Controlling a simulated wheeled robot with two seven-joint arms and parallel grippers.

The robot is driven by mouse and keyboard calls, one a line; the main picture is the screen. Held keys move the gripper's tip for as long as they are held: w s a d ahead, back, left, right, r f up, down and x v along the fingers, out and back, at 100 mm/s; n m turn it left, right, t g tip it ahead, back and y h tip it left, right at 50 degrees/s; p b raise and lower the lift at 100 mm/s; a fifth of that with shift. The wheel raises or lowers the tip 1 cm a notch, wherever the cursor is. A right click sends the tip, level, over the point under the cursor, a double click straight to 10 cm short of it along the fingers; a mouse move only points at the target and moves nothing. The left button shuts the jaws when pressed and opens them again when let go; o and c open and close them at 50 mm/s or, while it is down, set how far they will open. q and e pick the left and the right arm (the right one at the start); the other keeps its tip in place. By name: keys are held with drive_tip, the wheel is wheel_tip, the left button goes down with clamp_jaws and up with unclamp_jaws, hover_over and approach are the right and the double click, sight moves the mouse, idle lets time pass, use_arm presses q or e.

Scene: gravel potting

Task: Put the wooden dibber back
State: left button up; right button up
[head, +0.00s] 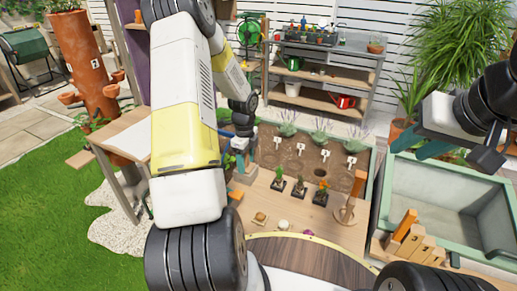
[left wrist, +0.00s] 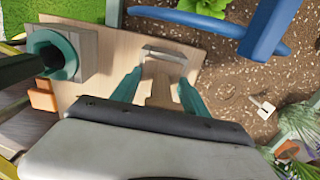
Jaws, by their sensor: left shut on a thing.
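My left gripper (head: 240,160) is over the left end of the wooden work surface, partly hidden by its own arm and wrist. In the left wrist view its two teal fingers (left wrist: 158,92) are on either side of a pale wooden piece (left wrist: 160,84), which looks like the wooden dibber; most of it is hidden.
A soil bed (head: 310,160) with white labels lies behind the work surface. Several small potted plants (head: 298,190) stand on the surface, with a round wooden tool (head: 345,213) to their right. Wooden blocks (head: 412,240) stand before the green-rimmed tub (head: 440,172). A blue bar (left wrist: 270,28) crosses near the left gripper.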

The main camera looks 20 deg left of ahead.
use_arm(q)
drive_tip(key=shift+f, duration=0.15)
drive_tip(key=o, duration=1.2)
drive_tip(key=shift+o, duration=0.2)
wheel_tip(320, 180, up, 12)
drive_tip(key=shift+r, duration=0.25)
drive_tip(key=s+d+r+n+t, duration=0.2)
drive_tip(key=s+d+r+n, duration=0.2)
drive_tip(key=s+r+n, duration=0.4)
drive_tip(key=s+d+r+n+t, duration=0.2)
drive_tip(key=s+d+r+n, duration=0.3)
drive_tip(key=r, duration=0.5)
drive_tip(key=s+d+r+n+t+h, duration=0.1)
drive_tip(key=s+d+n, duration=0.1)
drive_tip(key=s, duration=0.3)
drive_tip(key=s+d+r+n+t+h, duration=0.1)
drive_tip(key=s+n, duration=0.3)
drive_tip(key=s, duration=0.1)
drive_tip(key=shift+d+r, duration=0.3)
drive_tip(key=shift+d, duration=0.05)
